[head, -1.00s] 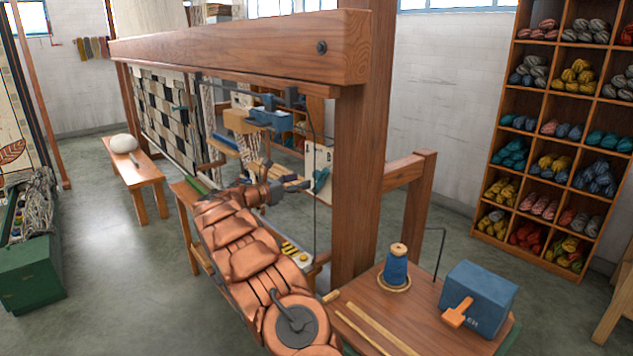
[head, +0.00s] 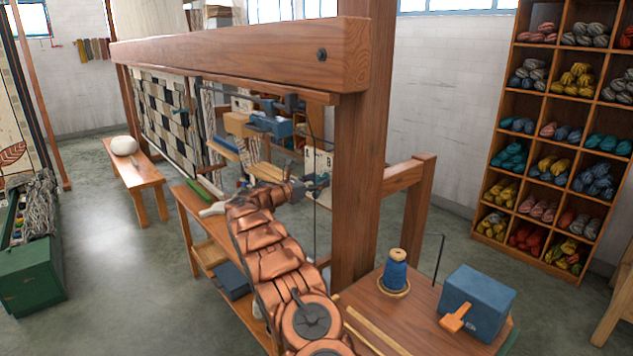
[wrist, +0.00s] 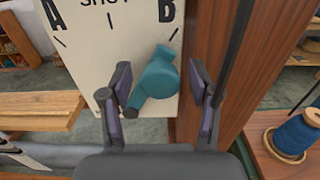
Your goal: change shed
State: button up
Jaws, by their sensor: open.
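A white plate (wrist: 95,60) with the letters A and B and partly cut-off lettering is fixed beside a wooden post. A teal knob (wrist: 158,80) sits on it, its long axis slanting from lower left to upper right, towards the B side. My gripper (wrist: 160,95) is open, with one dark finger on each side of the knob. Gaps show between the pads and the knob, so it is not gripped. In the head view my gripper (head: 316,183) is at the plate (head: 318,162), just left of the loom post (head: 358,180); the knob is hard to make out there.
The loom beam (head: 240,55) runs above my arm. A side table (head: 400,325) at the front right holds a blue thread spool (head: 396,270) and a blue box (head: 478,300). A wooden bench (head: 190,195) lies left of my arm. Open floor is at the left.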

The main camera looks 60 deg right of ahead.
grip_shut()
dwell(0.5)
